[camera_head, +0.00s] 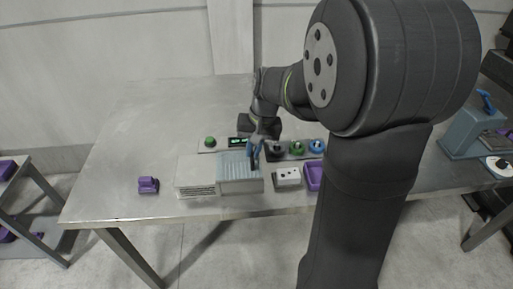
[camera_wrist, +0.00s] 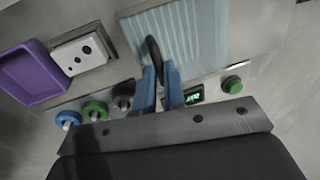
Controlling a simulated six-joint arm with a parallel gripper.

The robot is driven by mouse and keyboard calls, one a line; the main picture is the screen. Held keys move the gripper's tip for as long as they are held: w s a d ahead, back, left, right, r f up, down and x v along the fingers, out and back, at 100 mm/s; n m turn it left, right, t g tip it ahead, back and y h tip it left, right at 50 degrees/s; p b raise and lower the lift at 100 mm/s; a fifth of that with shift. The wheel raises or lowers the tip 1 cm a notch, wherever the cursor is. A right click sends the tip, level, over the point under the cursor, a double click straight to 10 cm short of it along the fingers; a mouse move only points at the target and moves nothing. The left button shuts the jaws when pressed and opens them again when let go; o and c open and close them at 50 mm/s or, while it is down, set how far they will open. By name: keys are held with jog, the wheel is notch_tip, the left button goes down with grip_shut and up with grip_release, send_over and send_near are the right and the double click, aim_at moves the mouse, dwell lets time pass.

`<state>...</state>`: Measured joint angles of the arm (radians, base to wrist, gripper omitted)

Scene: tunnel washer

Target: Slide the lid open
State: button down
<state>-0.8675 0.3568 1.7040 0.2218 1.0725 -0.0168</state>
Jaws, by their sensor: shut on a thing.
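The lid (camera_head: 238,163) is a pale blue ribbed panel on top of a box-shaped unit near the table's front edge. It also shows at the top of the wrist view (camera_wrist: 190,35). A dark curved handle (camera_wrist: 153,48) stands up from the lid. My gripper (camera_head: 254,152) is at the lid's right side in the head view. In the wrist view, its blue fingers (camera_wrist: 160,75) are shut on the handle, one on each side. The arm partly hides the area behind the gripper. I cannot tell how far the lid is open.
A white vented box (camera_head: 195,178) adjoins the unit on the left. A purple block (camera_head: 148,185) lies farther left. A white socketed block (camera_head: 287,177) and a purple tray (camera_head: 314,176) stand right. Behind is a control panel with a green button (camera_head: 210,141) and coloured knobs (camera_head: 297,147).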

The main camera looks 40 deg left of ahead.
jog(key=s+a, duration=0.8)
jog(key=shift+s+a, duration=0.3)
jog(key=c, duration=1.5)
grip_release()
jog(key=shift+s, duration=0.1)
jog(key=shift+r, duration=0.15)
jog(key=w+r, duration=0.1)
jog(key=r, duration=0.4)
jog(key=d+r, duration=0.1)
jog(key=r, duration=0.5)
jog(key=w+d+r, duration=0.1)
jog(key=r, duration=0.4)
jog(key=shift+w+d+r, duration=0.2)
jog(key=shift+w+r, duration=0.1)
jog(key=shift+r, duration=0.1)
jog(key=shift+f, duration=0.1)
